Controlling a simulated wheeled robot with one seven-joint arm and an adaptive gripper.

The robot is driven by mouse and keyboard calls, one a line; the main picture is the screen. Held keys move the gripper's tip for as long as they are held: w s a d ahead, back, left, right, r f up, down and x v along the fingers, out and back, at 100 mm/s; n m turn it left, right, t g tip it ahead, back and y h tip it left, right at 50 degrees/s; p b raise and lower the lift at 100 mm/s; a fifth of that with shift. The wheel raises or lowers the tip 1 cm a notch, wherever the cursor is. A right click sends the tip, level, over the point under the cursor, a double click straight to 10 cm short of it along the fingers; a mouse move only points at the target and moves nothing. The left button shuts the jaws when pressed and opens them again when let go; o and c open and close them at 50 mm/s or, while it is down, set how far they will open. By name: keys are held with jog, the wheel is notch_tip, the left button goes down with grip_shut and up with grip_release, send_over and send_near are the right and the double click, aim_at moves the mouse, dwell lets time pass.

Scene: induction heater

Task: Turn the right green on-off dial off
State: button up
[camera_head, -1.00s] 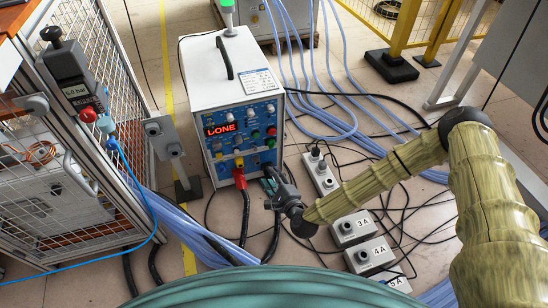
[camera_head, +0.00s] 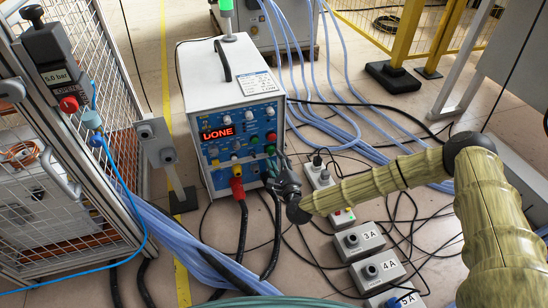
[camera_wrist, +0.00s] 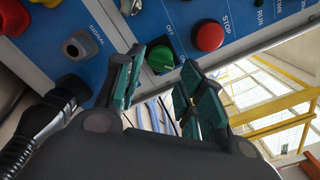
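The green on-off dial (camera_wrist: 160,58) sits on the blue panel in the wrist view, with ON and OFF lettering beside it. It also shows low on the right of the panel in the head view (camera_head: 270,149), small and close to my gripper. My gripper (camera_wrist: 162,88) is open, with one green-padded finger on each side of the dial in the wrist view. The dial appears between and just beyond the fingertips; I cannot tell whether they touch it. In the head view my gripper (camera_head: 275,174) is at the panel's lower right. The white induction heater (camera_head: 212,80) stands upright on the floor.
A red stop button (camera_wrist: 207,37) is close by the dial. A socket marked SIGNAL (camera_wrist: 82,45) and a dark cable connector (camera_wrist: 62,100) lie to the left. Grey boxes (camera_head: 360,240) and cables lie on the floor.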

aim_at(273, 154)
jog(key=shift+b+x, duration=0.55)
jog(key=shift+x, duration=1.4)
jog(key=c, duration=0.7)
